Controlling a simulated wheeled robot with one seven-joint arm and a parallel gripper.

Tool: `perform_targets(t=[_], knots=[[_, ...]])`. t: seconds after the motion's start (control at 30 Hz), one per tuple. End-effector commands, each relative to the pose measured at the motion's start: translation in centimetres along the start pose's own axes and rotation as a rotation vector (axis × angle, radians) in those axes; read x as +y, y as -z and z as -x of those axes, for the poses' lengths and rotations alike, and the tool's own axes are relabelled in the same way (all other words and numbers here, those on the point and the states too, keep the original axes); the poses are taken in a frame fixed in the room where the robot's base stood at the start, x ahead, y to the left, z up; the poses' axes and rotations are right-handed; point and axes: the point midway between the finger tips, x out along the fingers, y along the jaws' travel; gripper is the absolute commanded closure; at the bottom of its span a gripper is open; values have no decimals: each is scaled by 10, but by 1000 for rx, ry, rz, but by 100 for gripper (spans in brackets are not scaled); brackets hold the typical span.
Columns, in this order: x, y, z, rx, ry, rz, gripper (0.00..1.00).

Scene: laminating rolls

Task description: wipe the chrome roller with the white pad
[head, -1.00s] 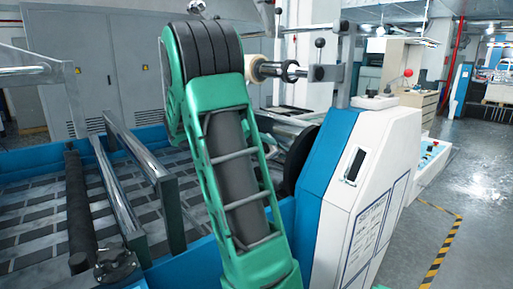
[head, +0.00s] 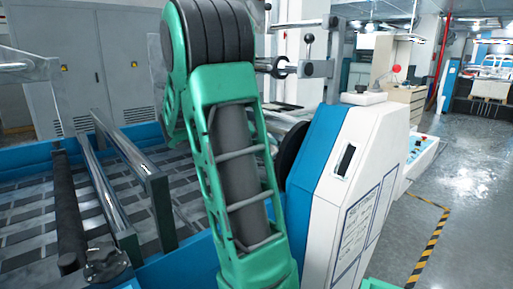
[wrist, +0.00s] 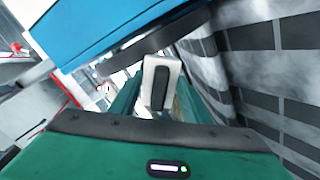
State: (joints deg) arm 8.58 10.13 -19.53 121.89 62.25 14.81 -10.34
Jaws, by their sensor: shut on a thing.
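In the wrist view, my gripper (wrist: 159,92) is shut on a small white block with a dark strip down its face, which I take to be the white pad (wrist: 149,72). The fingers are hard to make out. In the head view, my green arm covers the gripper and pad. Long shiny metal bars (head: 93,172) run along the left part of the machine, and another shiny bar (head: 22,65) shows at the upper left. I cannot tell which is the chrome roller. No contact between pad and roller is visible.
The blue and white machine housing (head: 345,165) stands right of my arm. A black wheel (head: 290,156) sits between them. A dark roller (head: 69,205) lies at the left. A blue panel (wrist: 110,35) is close in the wrist view. The floor at right (head: 465,205) is clear.

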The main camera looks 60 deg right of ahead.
Motion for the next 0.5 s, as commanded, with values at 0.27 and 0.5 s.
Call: perform_targets(t=[0.27,0.5], knots=[[8,-9,0,-4,-4,-1,75],[2,-1,0,-4,-4,-1,75]])
